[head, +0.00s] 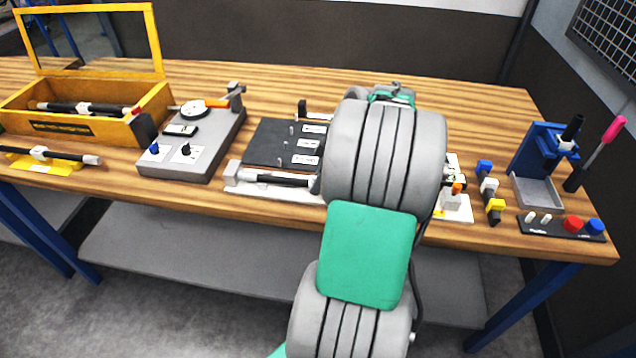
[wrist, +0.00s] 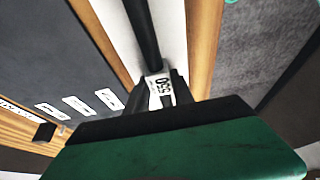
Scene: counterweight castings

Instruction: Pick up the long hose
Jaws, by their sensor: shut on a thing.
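The long hose is a dark rod with a white label reading 550 in the wrist view (wrist: 143,38). It lies along a white tray (wrist: 172,25). In the head view, a dark hose (head: 285,180) on a white tray (head: 240,188), apparently the same one, runs behind my arm. My gripper (wrist: 160,95) is shut on the hose at its label, one dark finger on each side. The hose still appears to be at the tray; any gap is unclear. My gripper is hidden by my arm in the head view.
A black panel with white labels (head: 262,143) lies just behind the tray. Left are a grey gauge box (head: 215,150), an open yellow box (head: 150,103) and a yellow stand (head: 40,165) with another hose. Right are coloured blocks (head: 489,187) and a blue press (head: 532,150).

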